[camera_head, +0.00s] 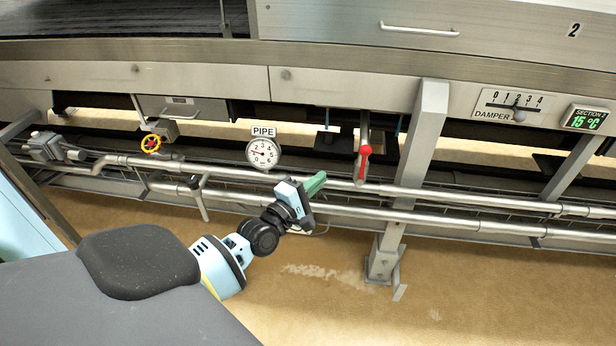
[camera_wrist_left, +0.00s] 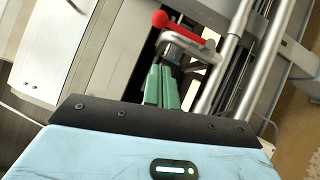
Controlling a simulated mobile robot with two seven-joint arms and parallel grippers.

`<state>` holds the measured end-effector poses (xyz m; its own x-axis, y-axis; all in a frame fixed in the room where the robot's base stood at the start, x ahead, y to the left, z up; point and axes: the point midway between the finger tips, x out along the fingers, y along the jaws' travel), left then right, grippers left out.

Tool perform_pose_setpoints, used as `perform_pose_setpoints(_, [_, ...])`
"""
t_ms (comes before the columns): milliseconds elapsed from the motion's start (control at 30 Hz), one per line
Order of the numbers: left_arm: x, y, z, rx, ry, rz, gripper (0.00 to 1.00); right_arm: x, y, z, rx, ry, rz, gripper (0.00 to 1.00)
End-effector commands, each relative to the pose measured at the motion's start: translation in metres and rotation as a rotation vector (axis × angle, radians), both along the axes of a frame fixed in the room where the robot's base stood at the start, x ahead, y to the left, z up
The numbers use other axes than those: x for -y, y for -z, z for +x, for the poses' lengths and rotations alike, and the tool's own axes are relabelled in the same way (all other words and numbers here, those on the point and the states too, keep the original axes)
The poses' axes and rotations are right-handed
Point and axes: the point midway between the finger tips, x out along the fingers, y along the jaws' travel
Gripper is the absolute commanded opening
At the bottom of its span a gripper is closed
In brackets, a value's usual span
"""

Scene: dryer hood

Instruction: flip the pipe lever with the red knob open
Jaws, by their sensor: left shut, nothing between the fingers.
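The pipe lever (camera_head: 362,172) with its red knob (camera_head: 365,150) sits on the upper pipe, right of the PIPE gauge, in the head view. My left gripper (camera_head: 317,183) has green fingers and is shut and empty. It is left of and a little below the lever in the head view. In the wrist view its fingertips (camera_wrist_left: 163,72) appear just below the lever; whether they touch it cannot be told. My right gripper is not in view.
Two long pipes (camera_head: 440,196) run across. A steel post (camera_head: 411,165) stands right of the lever. A second, grey lever (camera_head: 200,198) hangs on the left.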

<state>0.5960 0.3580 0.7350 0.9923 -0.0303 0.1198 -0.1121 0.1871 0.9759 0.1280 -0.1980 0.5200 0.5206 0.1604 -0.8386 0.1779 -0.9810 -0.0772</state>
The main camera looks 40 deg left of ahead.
Motion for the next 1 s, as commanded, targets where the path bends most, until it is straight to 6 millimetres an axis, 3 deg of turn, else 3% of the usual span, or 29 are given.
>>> perform_pose_setpoints(100, [-0.001,0.000,-0.015,0.000,0.000,0.001,0.00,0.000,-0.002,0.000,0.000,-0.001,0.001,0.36])
perform_pose_setpoints(300, [-0.001,0.000,-0.026,0.000,0.000,0.001,0.00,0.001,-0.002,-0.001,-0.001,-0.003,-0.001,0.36])
perform_pose_setpoints(900, [-0.001,0.000,-0.027,-0.001,0.000,0.001,0.00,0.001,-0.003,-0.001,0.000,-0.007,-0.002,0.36])
perform_pose_setpoints(1000, [0.003,0.008,-0.033,-0.019,0.005,0.028,0.00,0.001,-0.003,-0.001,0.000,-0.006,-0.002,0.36])
